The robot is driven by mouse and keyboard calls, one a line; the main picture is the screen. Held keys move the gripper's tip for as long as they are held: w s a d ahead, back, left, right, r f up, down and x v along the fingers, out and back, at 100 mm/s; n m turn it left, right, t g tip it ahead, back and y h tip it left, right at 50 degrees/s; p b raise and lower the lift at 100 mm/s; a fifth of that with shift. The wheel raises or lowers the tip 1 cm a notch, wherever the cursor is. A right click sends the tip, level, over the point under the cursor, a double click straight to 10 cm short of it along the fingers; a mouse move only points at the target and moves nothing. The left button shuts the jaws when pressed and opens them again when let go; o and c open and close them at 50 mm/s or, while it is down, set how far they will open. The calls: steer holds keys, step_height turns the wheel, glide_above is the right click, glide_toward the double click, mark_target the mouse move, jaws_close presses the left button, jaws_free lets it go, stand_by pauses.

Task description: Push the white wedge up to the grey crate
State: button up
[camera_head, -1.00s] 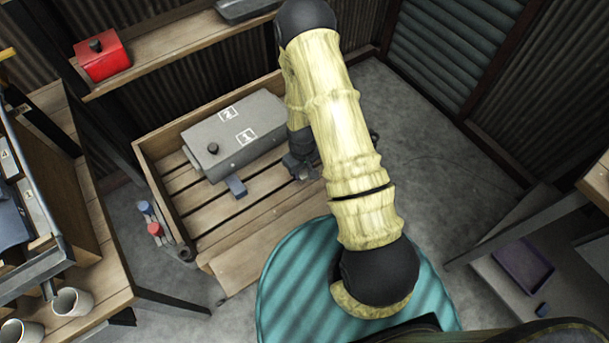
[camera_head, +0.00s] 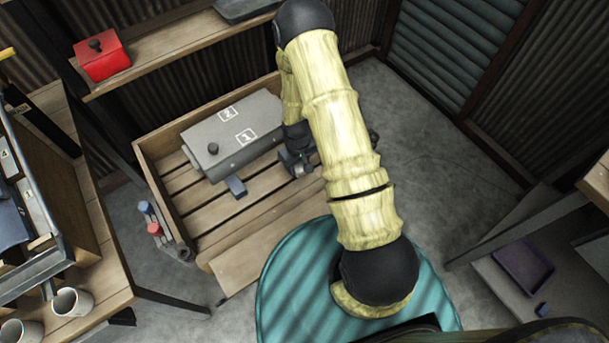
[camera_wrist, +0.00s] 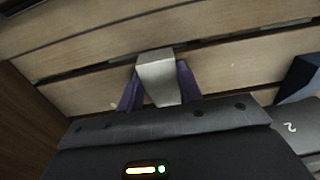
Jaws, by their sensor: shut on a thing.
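The white wedge (camera_wrist: 158,78) is between the two purple fingers of my gripper (camera_wrist: 160,90) in the wrist view, over wooden slats. My gripper is shut on it. In the head view my gripper (camera_head: 297,163) is low over the slatted deck, right of the grey crate (camera_head: 213,133), with the wedge showing only as a small pale patch. The crate is a long grey box with labels 1 and 2 on top and a dark knob. A gap shows between gripper and crate. Whether the wedge rests on the slats is unclear.
A blue wedge (camera_head: 236,186) is at the crate's near side; it also shows in the wrist view (camera_wrist: 300,79). The wooden tray (camera_head: 163,192) has raised edges. A red box (camera_head: 102,58) is on the shelf behind.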

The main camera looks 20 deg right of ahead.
steer(key=shift+w+a, duration=0.2)
steer(key=shift+w, duration=0.3)
steer(key=shift+w+a, duration=0.1)
steer(key=shift+w, duration=0.2)
steer(key=shift+w+a, duration=0.25)
steer(key=shift+w, duration=0.5)
steer(key=shift+w+a, duration=0.25)
steer(key=shift+w, duration=0.5)
steer(key=o, duration=0.9)
steer(key=shift+r, duration=0.1)
step_height(320, 180, up, 17)
stand_by(0.6)
